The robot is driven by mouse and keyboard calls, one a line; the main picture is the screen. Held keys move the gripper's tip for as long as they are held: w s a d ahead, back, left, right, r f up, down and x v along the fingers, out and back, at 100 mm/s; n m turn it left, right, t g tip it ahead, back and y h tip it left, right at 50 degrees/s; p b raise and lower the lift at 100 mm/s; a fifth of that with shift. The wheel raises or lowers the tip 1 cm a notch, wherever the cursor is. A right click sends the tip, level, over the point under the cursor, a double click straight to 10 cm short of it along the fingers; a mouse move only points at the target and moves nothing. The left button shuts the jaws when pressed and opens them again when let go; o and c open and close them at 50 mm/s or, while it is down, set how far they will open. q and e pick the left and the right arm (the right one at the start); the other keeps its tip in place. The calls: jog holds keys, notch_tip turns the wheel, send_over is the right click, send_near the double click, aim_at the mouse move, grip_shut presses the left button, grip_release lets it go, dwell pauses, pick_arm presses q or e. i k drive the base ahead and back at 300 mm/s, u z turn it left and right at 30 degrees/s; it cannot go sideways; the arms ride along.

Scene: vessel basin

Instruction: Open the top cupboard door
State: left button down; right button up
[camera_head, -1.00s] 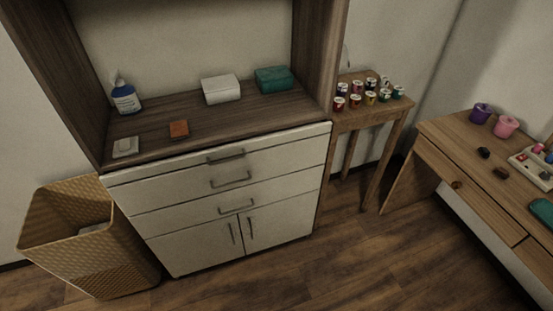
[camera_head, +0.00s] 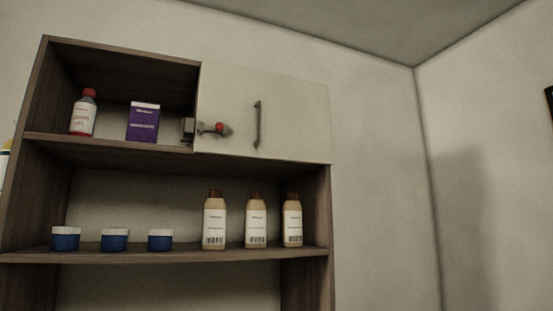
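The top cupboard door (camera_head: 295,115) is a pale panel covering the right half of the top shelf compartment. It looks shut, flush with the cabinet front. A dark vertical bar handle (camera_head: 257,124) sits left of the panel's middle. A latch-like fitting with a red spot (camera_head: 219,128) sits at the door's left edge, beside a small grey block (camera_head: 188,129) on the open side. What is behind the door is hidden. Neither of my grippers shows in the view.
The open left half holds a gel bottle (camera_head: 83,113) and a purple box (camera_head: 143,122). The shelf below (camera_head: 185,253) carries three blue jars, such as the left one (camera_head: 66,239), and three brown-capped bottles, such as the middle one (camera_head: 255,221).

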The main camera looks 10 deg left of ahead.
aim_at(271, 116)
jog(key=z, duration=0.05)
jog(key=k, duration=0.5)
jog(key=u, duration=0.8)
jog(key=i, duration=1.6)
jog(key=z, duration=0.9)
